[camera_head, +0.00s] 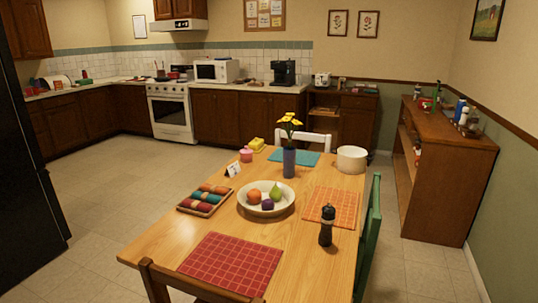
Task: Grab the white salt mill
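I cannot clearly make out a white salt mill in the head view. A small upright white object (464,117) stands at the right end of the wooden sideboard (455,150), beside a blue bottle (459,108); it is too small to tell what it is. A dark mill (326,226) stands upright on the dining table (150,252), at the near edge of the orange placemat (345,200). Neither of my grippers is in view.
The table also holds a fruit bowl (246,206), a vase with yellow flowers (289,162), a white round container (351,160) and a red placemat (232,262). Chairs, one green (369,240), stand around it. Floor (110,190) is open at left and between table and sideboard.

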